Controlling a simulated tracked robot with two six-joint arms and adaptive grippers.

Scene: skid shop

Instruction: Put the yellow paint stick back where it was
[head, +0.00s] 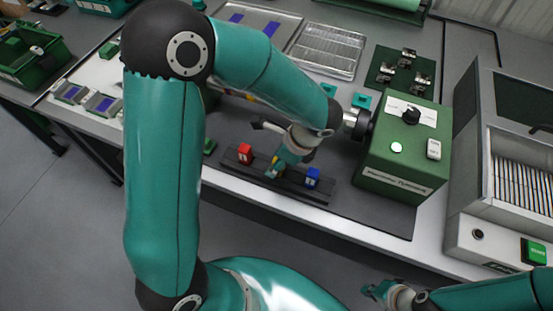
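A dark rack (225,163) lies near the front edge of the bench. A red block-like piece (245,154) stands on its left part and a blue one (312,178) on its right part. My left gripper (277,167) reaches down to the rack between them. A small yellow patch, likely the yellow paint stick (271,174), shows at its fingertips. The fingers hide most of it, and I cannot tell whether they grip it or whether it is seated. My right gripper (376,291) is at the bottom right, off the bench front, empty with its fingers apart.
A green machine (398,165) with a black knob stands right of the rack. A grey oven-like unit (468,200) is at the far right. Metal trays (328,50) lie at the back, and a green crate (32,55) is at left. My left arm covers the bench's middle left.

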